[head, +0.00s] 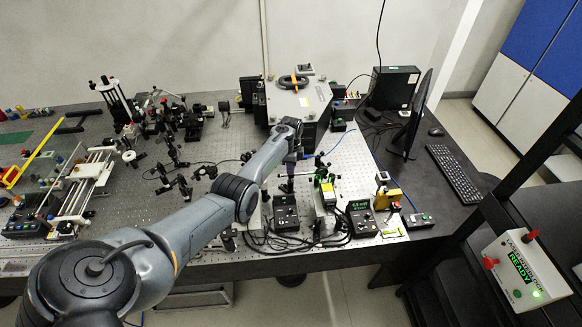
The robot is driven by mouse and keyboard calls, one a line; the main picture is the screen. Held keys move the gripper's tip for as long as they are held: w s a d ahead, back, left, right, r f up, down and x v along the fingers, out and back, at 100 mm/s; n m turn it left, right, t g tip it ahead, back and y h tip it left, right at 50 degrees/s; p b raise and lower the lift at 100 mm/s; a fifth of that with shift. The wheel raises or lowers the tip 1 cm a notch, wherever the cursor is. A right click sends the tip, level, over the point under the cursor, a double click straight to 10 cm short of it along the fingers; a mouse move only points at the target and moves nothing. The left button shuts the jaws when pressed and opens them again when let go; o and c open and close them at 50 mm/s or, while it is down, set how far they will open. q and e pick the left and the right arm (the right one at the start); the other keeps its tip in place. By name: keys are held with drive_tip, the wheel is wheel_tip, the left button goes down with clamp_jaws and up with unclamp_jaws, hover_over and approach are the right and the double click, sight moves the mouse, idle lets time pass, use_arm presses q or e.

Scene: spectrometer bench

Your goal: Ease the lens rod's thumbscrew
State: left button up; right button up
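My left arm reaches in from the lower left across the optical table (345,160). Its wrist points down, and the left gripper (289,184) is low over the perforated top, just behind a black meter box (286,212). The fingers are small and dark here, so I cannot tell whether they are open or touch anything. Several dark posts with mounts (171,147) stand left of the arm. The lens rod and its thumbscrew are too small to single out. My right gripper is not in view.
A grey instrument housing (284,100) stands behind the wrist. A second meter (361,218) with a lit display and looped black cables (272,241) lie near the front edge. A monitor (411,118), keyboard (454,173) and white interlock box (526,268) are at right.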

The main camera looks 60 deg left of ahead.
use_arm(q)
clamp_jaws()
